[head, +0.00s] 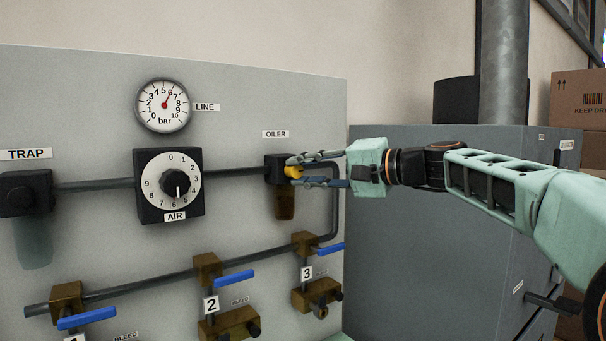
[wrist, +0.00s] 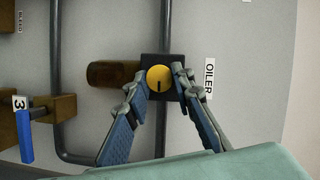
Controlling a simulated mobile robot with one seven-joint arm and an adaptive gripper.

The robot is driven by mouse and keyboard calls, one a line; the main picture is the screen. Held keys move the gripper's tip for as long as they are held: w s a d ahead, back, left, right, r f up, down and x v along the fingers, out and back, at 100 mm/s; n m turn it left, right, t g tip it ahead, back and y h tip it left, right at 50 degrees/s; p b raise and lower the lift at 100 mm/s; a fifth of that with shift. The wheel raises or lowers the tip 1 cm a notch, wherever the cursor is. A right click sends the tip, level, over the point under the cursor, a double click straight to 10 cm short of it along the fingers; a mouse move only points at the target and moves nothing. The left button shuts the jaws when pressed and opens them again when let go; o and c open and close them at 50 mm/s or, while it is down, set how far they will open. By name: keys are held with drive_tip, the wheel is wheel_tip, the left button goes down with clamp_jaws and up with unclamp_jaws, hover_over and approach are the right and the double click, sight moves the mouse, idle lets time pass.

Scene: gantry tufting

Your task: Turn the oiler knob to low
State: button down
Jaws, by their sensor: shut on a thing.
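The oiler is a dark block on the grey panel under the OILER label (head: 275,134), with an amber bowl (head: 285,205) hanging below it. Its round yellow knob (wrist: 159,78) has a dark pointer mark that points toward the bottom of the wrist view. My gripper (head: 296,167) reaches in from the right in the head view and is shut on the knob, one finger on each side. In the head view the fingers partly hide the knob. No low marking is readable in either view.
The AIR dial (head: 175,185) and the bar gauge (head: 163,105) are to the left. Blue-handled valves (head: 232,279) sit below, valve 3 nearest. A pipe (head: 335,200) bends down close beside the oiler. A grey cabinet (head: 400,260) stands right of the panel, under my arm.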

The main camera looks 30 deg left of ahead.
drive_tip(key=shift+r, duration=0.1)
idle(0.3)
drive_tip(key=c, duration=1.7)
unclamp_jaws()
drive_tip(key=shift+o, duration=0.2)
drive_tip(key=s+d+r, duration=0.1)
drive_tip(key=d, duration=1)
drive_tip(key=shift+d, duration=0.4)
